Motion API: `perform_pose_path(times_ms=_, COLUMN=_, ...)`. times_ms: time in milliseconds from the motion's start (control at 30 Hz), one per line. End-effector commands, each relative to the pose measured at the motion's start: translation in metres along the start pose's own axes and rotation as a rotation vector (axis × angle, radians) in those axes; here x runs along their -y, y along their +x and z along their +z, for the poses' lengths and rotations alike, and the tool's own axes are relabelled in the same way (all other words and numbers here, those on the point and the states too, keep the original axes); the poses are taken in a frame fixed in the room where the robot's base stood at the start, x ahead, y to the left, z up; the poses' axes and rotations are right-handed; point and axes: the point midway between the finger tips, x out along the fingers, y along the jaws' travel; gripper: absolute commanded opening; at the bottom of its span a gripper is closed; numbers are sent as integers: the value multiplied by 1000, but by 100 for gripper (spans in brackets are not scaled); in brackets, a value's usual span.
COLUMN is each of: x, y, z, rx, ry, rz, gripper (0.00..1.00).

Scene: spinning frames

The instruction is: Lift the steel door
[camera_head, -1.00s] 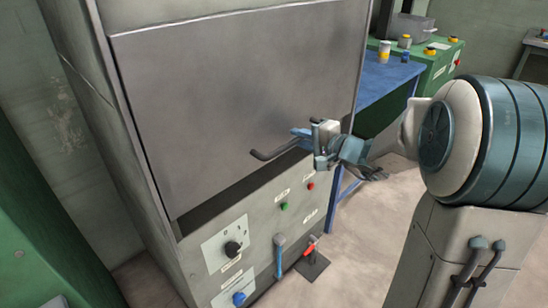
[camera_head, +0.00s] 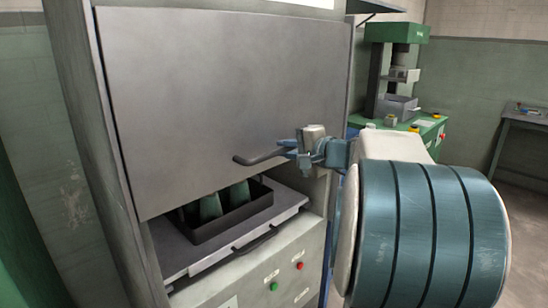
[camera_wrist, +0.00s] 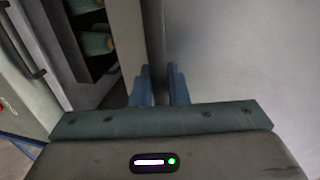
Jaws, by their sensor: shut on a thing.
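The steel door (camera_head: 215,90) is a grey panel on the front of the tall cabinet. It is partly raised, with an opening below its lower edge. A dark bar handle (camera_head: 256,157) runs along its lower part. My gripper (camera_head: 290,147) is shut on this handle at its right side. In the wrist view, my gripper's two blue fingers (camera_wrist: 160,88) stand on either side of the dark handle, and the door (camera_wrist: 235,60) fills the right side.
Inside the opening, a dark tray (camera_head: 232,215) holds green cones (camera_head: 210,206) on a shelf with its own handle (camera_head: 256,240). A green machine (camera_head: 395,80) stands at the back right. My arm covers much of the right side.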

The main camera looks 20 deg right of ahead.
Motion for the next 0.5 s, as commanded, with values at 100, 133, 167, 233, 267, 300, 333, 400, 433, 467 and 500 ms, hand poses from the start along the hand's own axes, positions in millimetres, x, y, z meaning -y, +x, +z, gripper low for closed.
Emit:
perform_pose_path(times_ms=100, x=1, y=-2, z=-3, rx=-7, ry=0, rz=0, gripper=0)
perform_pose_path(times_ms=133, x=1, y=-2, z=-3, rx=-7, ry=1, rz=0, gripper=0)
perform_pose_path(times_ms=167, x=1, y=-2, z=-3, rx=-7, ry=1, rz=1, gripper=0)
perform_pose_path(times_ms=233, x=1, y=-2, z=-3, rx=-7, ry=1, rz=1, gripper=0)
perform_pose_path(times_ms=267, x=0, y=-2, z=-3, rx=-7, ry=1, rz=1, gripper=0)
perform_pose_path(times_ms=300, x=0, y=-2, z=-3, rx=-7, ry=1, rz=1, gripper=0)
perform_pose_path(times_ms=333, x=0, y=-2, z=-2, rx=-7, ry=1, rz=1, gripper=0)
perform_pose_path(times_ms=400, x=0, y=-2, z=-2, rx=-7, ry=1, rz=1, gripper=25)
perform_pose_path(times_ms=433, x=0, y=-2, z=-2, rx=-6, ry=1, rz=1, gripper=33)
perform_pose_path(times_ms=467, x=0, y=-1, z=-2, rx=-5, ry=1, rz=1, gripper=33)
perform_pose_path(times_ms=500, x=0, y=0, z=-1, rx=-4, ry=0, rz=1, gripper=33)
